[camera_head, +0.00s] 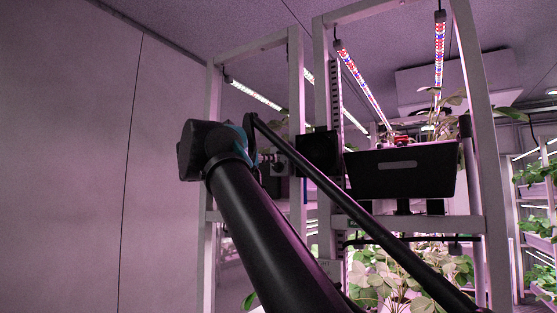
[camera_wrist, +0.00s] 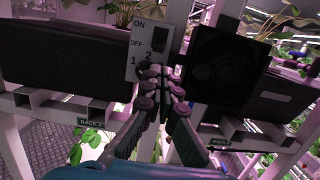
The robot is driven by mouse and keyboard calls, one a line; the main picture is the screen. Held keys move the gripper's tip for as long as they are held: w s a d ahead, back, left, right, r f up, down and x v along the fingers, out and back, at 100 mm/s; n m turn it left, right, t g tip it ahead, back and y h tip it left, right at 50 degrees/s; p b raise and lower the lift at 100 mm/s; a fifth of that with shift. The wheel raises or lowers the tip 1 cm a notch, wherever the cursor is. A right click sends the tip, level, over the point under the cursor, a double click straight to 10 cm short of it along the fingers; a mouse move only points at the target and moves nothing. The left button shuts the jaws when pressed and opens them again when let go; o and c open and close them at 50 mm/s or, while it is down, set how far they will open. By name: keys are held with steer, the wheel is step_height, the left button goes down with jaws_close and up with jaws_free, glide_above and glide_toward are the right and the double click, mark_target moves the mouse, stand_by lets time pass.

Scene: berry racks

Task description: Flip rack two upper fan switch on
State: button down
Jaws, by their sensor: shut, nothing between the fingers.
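In the wrist view a pale switch plate (camera_wrist: 140,62) on a rack post carries the marks ON and OFF, the numbers 1 and 2, and a dark switch (camera_wrist: 160,41). Which way the switch is set is too small to tell. A square black fan (camera_wrist: 215,66) is right of the plate. My gripper (camera_wrist: 155,78) is shut and empty, its tips in front of the plate's lower part, below the dark switch. They hide part of the plate; contact cannot be told. In the head view my arm mostly hides the gripper, beside the black fan box (camera_head: 318,151).
A black planter (camera_head: 403,170) with leafy plants stands on the rack right of the fan. White rack posts (camera_head: 296,100) rise close to my arm. A label on the left shelf reads RACK with a small number (camera_wrist: 92,123). A plain wall (camera_head: 70,160) fills the left.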

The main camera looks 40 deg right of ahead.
mark_target(284, 158)
steer(key=shift+x, duration=2.7)
steer(key=shift+y, duration=0.3)
steer(key=shift+a, duration=0.1)
steer(key=shift+r, duration=0.1)
